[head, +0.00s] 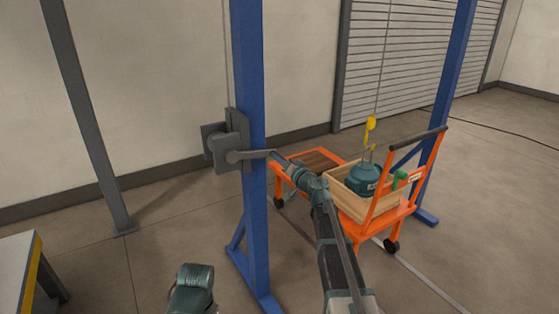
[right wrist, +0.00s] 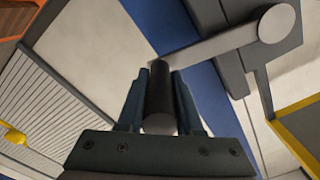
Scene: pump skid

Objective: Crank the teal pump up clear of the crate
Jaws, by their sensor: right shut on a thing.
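The teal pump (head: 362,181) sits in a wooden crate (head: 372,212), its lower part hidden by the crate wall. A yellow hook (head: 370,128) hangs on a cable just above it. The grey winch (head: 238,130) is on the blue post, with its crank arm (head: 250,154) pointing right. The crank arm also shows in the right wrist view (right wrist: 225,42). My right gripper (head: 279,158) is at the crank's outer end. In the right wrist view its fingers are shut on the black crank handle (right wrist: 159,92).
An orange cart (head: 372,228) carries the crate between the blue posts (head: 250,220), with a brown board (head: 318,160) on its left part. A grey table with a yellow edge (head: 36,262) stands at lower left. The floor between table and near post is mostly clear.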

